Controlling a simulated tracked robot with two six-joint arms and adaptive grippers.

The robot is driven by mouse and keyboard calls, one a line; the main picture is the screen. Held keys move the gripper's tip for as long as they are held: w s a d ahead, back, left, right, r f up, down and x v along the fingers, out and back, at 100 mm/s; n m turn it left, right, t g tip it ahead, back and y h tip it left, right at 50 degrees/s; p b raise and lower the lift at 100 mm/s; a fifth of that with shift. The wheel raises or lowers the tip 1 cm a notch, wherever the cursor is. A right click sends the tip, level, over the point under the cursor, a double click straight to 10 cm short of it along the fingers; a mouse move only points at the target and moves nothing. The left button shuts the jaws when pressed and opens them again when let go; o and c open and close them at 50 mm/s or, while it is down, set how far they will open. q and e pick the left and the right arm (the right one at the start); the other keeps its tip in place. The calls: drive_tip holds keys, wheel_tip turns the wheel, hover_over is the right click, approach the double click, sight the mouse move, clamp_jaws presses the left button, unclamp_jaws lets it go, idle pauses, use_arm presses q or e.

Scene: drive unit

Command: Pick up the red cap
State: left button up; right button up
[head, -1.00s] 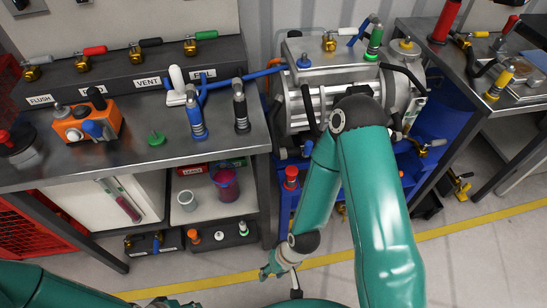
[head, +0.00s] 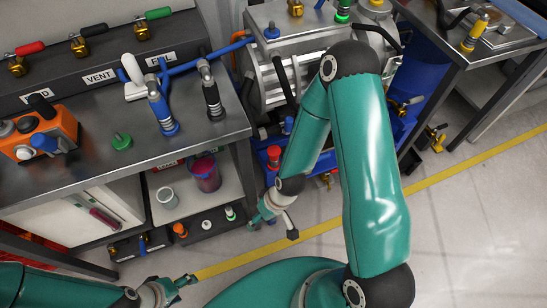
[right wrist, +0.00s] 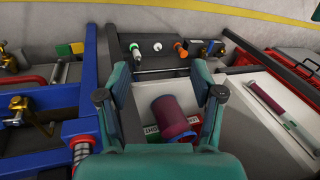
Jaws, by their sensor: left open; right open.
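A red-topped piece, which may be the red cap (head: 273,154), stands at the blue cart's left edge in the head view, just above my right gripper. A ribbed red piece (right wrist: 80,148) shows low at the left in the right wrist view; I cannot tell whether it is the same thing. My right gripper (head: 259,214) is open and empty, near the lower shelf. Its fingers show apart in the right wrist view (right wrist: 162,95), with a dark red cup (right wrist: 172,116) beyond them. My left gripper (head: 188,281) is open and empty at the bottom, above the floor.
The steel bench (head: 60,180) at left holds an orange box (head: 45,135), a green cap (head: 122,142) and handled tools. Its lower shelf holds a dark red cup (head: 205,172) and a white cup (head: 167,197). The floor (head: 460,230) at right is clear.

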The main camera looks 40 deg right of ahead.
sight(276, 151)
drive_tip(key=w+d+r+n+t+h+b, duration=0.1)
drive_tip(key=w+d+r+n+b, duration=0.2)
drive_tip(key=d, duration=0.8)
drive_tip(key=w+d+r+n+t+h+b, duration=0.1)
drive_tip(key=w+d+n+b, duration=0.3)
drive_tip(key=d, duration=0.6)
drive_tip(key=shift+g, duration=0.3)
drive_tip(key=w+a, duration=0.1)
drive_tip(key=w, duration=0.1)
drive_tip(key=w+a, duration=0.2)
drive_tip(key=w, duration=0.1)
drive_tip(key=w+a+p, duration=0.1)
drive_tip(key=w+a, duration=0.1)
drive_tip(key=w, duration=0.1)
drive_tip(key=shift+w+a+f, duration=0.1)
drive_tip(key=shift+w+f, duration=0.05)
drive_tip(key=shift+w, duration=0.05)
drive_tip(key=x, duration=0.5)
drive_tip(key=shift+w, duration=0.15)
use_arm(q)
wheel_tip(276, 151, down, 8)
drive_tip(key=shift+r, duration=0.15)
use_arm(e)
clamp_jaws()
